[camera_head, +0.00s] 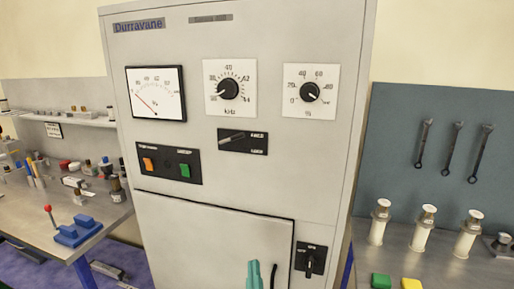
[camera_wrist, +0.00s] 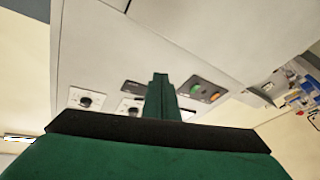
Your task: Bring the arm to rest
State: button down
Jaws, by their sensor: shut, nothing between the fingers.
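My gripper (camera_head: 254,274) shows at the bottom of the head view as a teal-green shape in front of the cabinet. In the wrist view its green fingers (camera_wrist: 160,95) are together, with nothing between them. They point toward the grey cabinet (camera_head: 215,230), which carries the name Durravane. A dark curved handle (camera_head: 273,275) on the cabinet's lower door is just right of my gripper. I cannot tell whether they touch. The rest of my arm is out of the head view.
The cabinet front has a meter (camera_head: 156,93), two dials, an orange switch (camera_head: 148,164) and a rotary switch (camera_head: 310,262). A cluttered bench (camera_head: 30,225) stands left. At right, white cylinders (camera_head: 423,228) stand on a bench below hanging wrenches (camera_head: 453,147).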

jog(key=s+f+m+g+h, duration=0.1)
jog(key=s+f+m+g, duration=0.25)
jog(key=s+f, duration=1.45)
jog(key=s+f+m+g, duration=0.1)
jog(key=s+f, duration=0.2)
jog(key=s, duration=0.6)
jog(key=s+f+m+g, duration=0.1)
jog(key=s+f, duration=0.3)
jog(key=s, duration=0.6)
jog(key=shift+d, duration=0.35)
jog(key=shift+f, duration=0.1)
jog(key=shift+w, duration=0.15)
